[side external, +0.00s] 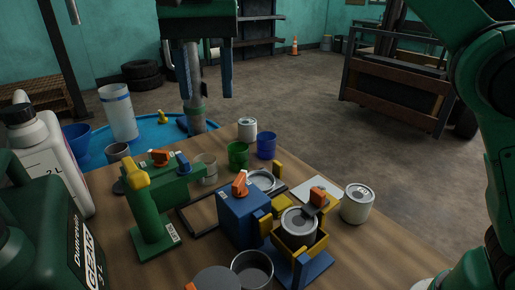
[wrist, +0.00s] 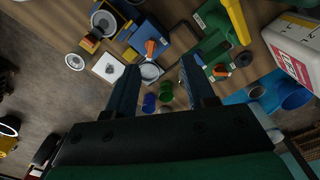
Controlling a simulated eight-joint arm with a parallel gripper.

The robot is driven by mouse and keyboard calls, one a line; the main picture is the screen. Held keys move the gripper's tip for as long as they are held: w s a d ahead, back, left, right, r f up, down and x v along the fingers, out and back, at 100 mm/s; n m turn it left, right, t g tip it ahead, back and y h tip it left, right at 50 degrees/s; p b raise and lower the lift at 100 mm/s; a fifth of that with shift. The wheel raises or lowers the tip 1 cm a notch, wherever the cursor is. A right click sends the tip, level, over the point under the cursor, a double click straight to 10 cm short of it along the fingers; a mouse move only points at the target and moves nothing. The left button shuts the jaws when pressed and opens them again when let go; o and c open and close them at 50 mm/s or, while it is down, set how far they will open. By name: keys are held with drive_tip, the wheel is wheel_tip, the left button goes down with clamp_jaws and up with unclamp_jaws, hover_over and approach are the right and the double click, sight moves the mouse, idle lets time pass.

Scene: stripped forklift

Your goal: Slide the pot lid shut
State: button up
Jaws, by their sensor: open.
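A grey round pot (side external: 298,224) sits upright in a yellow holder on a blue stand at the front right of the table. A small dark piece with an orange knob (side external: 318,197) lies at its rim; I cannot tell whether this is the lid or how far it covers the pot. The pot also shows at the top left of the wrist view (wrist: 103,20). My gripper (side external: 205,96) is open and empty, high above the back of the table, well apart from the pot. Its two blue fingers also show in the wrist view (wrist: 160,62).
A blue block (side external: 240,217) with an orange knob stands beside the pot. A green stand (side external: 152,215) with a yellow handle is at left. A white can (side external: 357,204), green cup (side external: 238,155) and blue cup (side external: 266,145) stand around. A blue drum (side external: 155,133) is behind.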

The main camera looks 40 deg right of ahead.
drive_tip(key=s+a+n, duration=0.7)
drive_tip(key=s+a, duration=0.2)
drive_tip(key=a, duration=0.1)
approach(207, 289)
drive_tip(key=shift+s+a+f, duration=0.15)
drive_tip(key=shift+a+f, duration=0.15)
drive_tip(key=shift+a, duration=0.25)
drive_tip(key=shift+s+a+f, duration=0.15)
drive_tip(key=shift+a+f, duration=0.1)
drive_tip(key=shift+a, duration=0.25)
drive_tip(key=shift+f, duration=3.05)
clamp_jaws()
